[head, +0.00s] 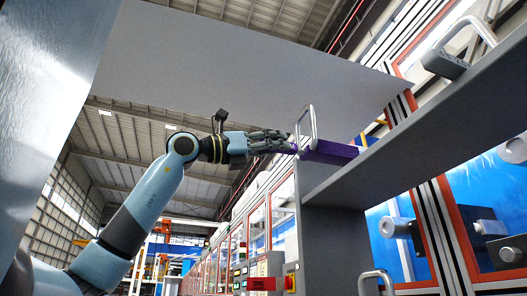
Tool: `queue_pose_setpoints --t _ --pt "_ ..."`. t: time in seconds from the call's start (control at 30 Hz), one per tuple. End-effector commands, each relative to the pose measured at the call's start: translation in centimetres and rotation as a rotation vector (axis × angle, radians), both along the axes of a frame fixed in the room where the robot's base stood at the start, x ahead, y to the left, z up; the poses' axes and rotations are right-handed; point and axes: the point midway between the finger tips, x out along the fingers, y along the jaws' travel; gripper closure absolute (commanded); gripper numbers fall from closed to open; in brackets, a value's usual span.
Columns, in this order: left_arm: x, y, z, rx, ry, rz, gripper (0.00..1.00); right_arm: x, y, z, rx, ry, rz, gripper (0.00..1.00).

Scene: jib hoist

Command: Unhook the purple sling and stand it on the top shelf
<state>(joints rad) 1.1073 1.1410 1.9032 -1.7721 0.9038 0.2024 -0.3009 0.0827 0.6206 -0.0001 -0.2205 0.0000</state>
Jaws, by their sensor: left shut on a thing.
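The purple sling (332,152) has a long purple block-like body and an upright pale metal loop (313,128). It is at the left end of the grey top shelf (430,125), seen from below, at about the height of the shelf's edge. I cannot tell whether it rests on the shelf or is held just above it. My left gripper (272,142) reaches in from the left and is shut on the sling's left end. No hook shows on the loop. My right gripper is not in view.
A grey block with a metal handle (445,64) sits farther right on the shelf. A large pale panel (240,65) hangs across the space above my left arm. Dark cylindrical parts (400,228) show below the shelf. Another metal handle (376,278) is at the bottom.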

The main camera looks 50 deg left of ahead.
Motion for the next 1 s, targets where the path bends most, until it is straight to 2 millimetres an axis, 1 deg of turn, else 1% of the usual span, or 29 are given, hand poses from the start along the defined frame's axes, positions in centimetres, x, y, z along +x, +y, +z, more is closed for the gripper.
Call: queue_pose_setpoints --t 0.03,0.2,1.0 --pt "0.5 -0.3 0.3 -0.001 -0.002 -0.002 1.0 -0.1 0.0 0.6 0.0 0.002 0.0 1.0" --pt "2.1 -0.9 0.2 -0.001 -0.002 -0.003 1.0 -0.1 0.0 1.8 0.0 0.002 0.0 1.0" --pt "9.7 -4.1 -0.9 -0.003 -0.003 -0.002 1.0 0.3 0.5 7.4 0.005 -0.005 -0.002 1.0"
